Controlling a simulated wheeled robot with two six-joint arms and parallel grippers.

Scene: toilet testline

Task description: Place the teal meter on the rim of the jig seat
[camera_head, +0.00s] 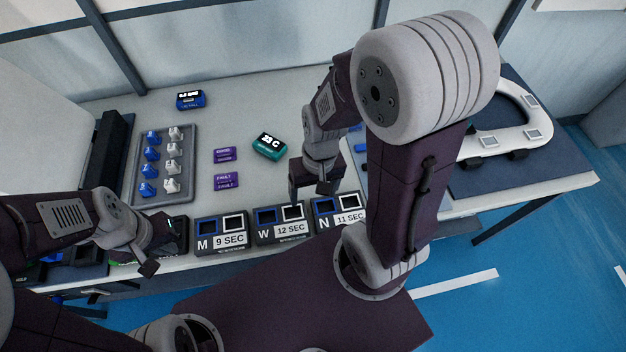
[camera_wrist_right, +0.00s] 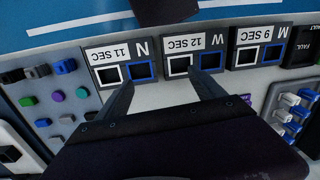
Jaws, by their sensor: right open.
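The teal meter (camera_head: 268,146) lies on the table in the head view, display face up, apart from both grippers. The jig seat (camera_head: 530,137) is a white ring on a dark mat at the far right, partly hidden behind my right arm. My right gripper (camera_head: 310,192) is below and right of the meter, above the table behind the timer boxes. In the right wrist view my right gripper (camera_wrist_right: 163,92) is open, with nothing between its fingers. My left gripper (camera_head: 158,250) is at the table's front left; its opening is unclear.
Timer boxes M (camera_head: 221,232), W (camera_head: 284,224) and N (camera_head: 340,212) line the front edge. A tray (camera_head: 166,196) of blue and white parts stands left. Two purple boxes (camera_head: 226,181) and a blue meter (camera_head: 190,99) lie near the teal meter.

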